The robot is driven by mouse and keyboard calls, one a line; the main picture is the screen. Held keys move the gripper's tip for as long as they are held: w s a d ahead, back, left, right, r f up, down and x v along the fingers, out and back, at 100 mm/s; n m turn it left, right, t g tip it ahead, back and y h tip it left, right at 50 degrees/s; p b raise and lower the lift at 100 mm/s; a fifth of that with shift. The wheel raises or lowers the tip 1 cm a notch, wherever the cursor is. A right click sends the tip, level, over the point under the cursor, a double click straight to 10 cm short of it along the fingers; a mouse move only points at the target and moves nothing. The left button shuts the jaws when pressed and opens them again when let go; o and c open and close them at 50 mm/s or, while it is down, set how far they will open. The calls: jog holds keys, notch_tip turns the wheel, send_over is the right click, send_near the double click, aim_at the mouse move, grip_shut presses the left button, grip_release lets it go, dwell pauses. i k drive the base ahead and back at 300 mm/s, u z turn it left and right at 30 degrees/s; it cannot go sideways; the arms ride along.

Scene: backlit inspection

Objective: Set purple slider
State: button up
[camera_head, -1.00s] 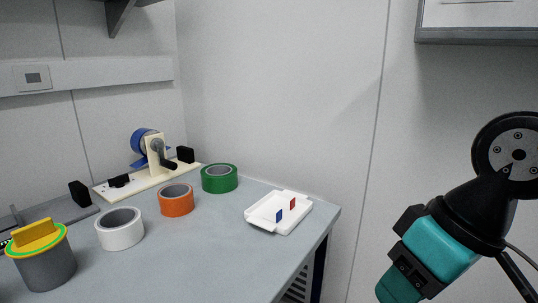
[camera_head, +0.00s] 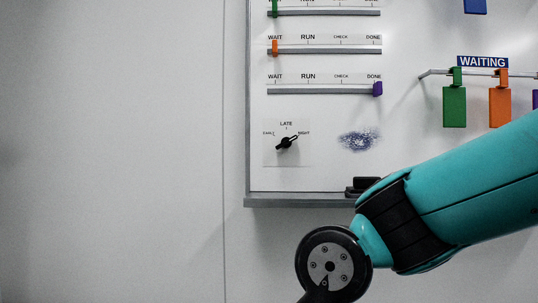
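The purple slider (camera_head: 378,89) sits at the right end of the lowest of the rails (camera_head: 320,91) on the white wall board, under the label DONE. That rail's scale reads WAIT, RUN, CHECK, DONE from left to right. An orange slider (camera_head: 275,47) sits at WAIT on the rail above, and a green slider (camera_head: 275,9) sits at the left end of the top visible rail. My teal and black arm crosses the lower right, below the purple slider and apart from it. My gripper is outside the picture.
A black object (camera_head: 366,184) rests on the board's bottom ledge. A green tag (camera_head: 454,107) and an orange tag (camera_head: 500,107) hang under a WAITING sign (camera_head: 483,62).

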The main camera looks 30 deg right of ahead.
aim_at(378, 91)
jog(key=z, duration=1.25)
